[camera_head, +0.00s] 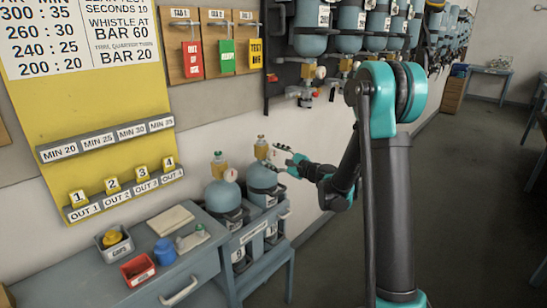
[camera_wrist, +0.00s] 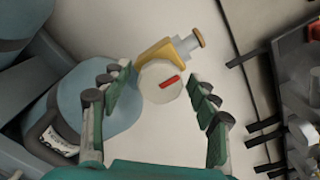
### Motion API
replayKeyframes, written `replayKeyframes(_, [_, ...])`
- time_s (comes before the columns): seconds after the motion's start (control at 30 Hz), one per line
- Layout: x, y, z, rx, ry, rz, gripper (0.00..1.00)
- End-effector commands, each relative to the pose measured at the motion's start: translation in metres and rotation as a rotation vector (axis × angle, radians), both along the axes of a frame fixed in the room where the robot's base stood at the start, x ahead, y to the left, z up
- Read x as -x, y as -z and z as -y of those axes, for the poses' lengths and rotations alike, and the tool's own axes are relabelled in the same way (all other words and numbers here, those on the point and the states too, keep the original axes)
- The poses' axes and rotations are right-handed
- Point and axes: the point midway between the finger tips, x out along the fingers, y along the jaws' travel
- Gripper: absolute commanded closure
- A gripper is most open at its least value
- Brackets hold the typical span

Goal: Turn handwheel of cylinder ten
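In the head view, two blue cylinders stand upright in a low rack. My gripper (camera_head: 281,159) is beside the top of the right cylinder (camera_head: 262,180); its number is too small to read surely. That cylinder has a yellow valve (camera_head: 262,152) with a small handwheel (camera_head: 260,137) on top. In the wrist view, my gripper (camera_wrist: 160,82) is open, with green fingers apart. A round pale gauge with a red mark (camera_wrist: 160,88) appears between the fingers. The yellow valve body (camera_wrist: 162,53) and brown handwheel (camera_wrist: 198,38) appear beyond the fingertips, the handwheel up and right. The fingers hold nothing.
The left cylinder (camera_head: 223,196) stands close beside the right one. A grey desk (camera_head: 195,262) with small bins and a blue jar is to the left. Wall-mounted cylinders (camera_head: 352,25) and their valves hang above. Open floor (camera_head: 470,220) lies to the right.

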Motion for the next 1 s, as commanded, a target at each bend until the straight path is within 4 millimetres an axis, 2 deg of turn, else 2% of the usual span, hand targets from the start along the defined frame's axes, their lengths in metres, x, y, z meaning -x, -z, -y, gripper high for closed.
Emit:
replayKeyframes(0.37, [0.004, 0.000, 0.006, -0.001, 0.001, 0.000, 0.38])
replayKeyframes(0.47, [0.012, 0.000, 0.017, -0.001, 0.002, 0.000, 0.38])
replayKeyframes(0.8, [0.053, 0.000, 0.071, 0.000, 0.004, 0.000, 0.38])
replayKeyframes(1.0, [0.069, 0.000, 0.090, 0.000, 0.001, 0.000, 0.38])
